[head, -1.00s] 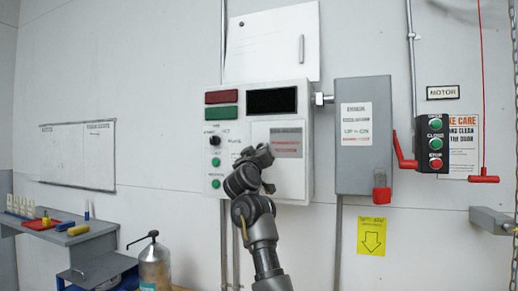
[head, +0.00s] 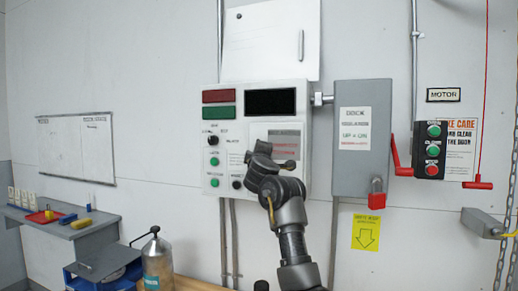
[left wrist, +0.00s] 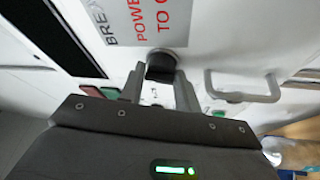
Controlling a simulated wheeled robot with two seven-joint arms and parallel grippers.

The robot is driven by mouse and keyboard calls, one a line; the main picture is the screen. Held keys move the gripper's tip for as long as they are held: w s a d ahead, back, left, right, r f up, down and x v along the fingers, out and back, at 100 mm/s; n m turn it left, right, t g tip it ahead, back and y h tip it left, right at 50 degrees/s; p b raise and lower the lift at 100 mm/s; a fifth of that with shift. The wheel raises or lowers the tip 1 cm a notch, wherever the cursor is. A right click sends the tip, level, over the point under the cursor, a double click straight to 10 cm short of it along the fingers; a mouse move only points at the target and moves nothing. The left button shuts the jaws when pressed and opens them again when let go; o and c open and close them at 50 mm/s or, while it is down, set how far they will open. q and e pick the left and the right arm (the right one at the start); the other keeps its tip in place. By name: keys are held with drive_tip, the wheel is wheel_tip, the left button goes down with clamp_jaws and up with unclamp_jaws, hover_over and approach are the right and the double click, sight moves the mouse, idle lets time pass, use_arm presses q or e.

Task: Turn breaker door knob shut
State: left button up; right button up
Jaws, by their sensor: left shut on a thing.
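A dark knob (left wrist: 161,65) sits just below the label in the left wrist view, where the lettering reads sideways. My left gripper (left wrist: 160,84) is shut on the knob, one finger on each side. In the head view my left gripper (head: 276,166) covers the lower part of the door and hides the knob. The knob's exact angle is hard to tell. My right gripper is not in view.
A grey metal box (head: 362,165) with a red lock stands right of the control box. A pale handle (left wrist: 245,90) is close to the right finger in the left wrist view. A bench (head: 60,226) and a metal canister (head: 157,263) are at lower left.

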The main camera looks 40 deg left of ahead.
use_arm(q)
drive_tip(key=shift+n+p, duration=0.35)
drive_tip(key=shift+n, duration=0.35)
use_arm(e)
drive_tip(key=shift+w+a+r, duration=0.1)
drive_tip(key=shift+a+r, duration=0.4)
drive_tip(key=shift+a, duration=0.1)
use_arm(q)
drive_tip(key=shift+f+g, duration=0.1)
drive_tip(key=shift+g, duration=0.2)
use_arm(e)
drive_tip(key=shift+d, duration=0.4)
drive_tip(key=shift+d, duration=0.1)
use_arm(q)
drive_tip(key=o, duration=0.9)
drive_tip(key=shift+o, duration=0.2)
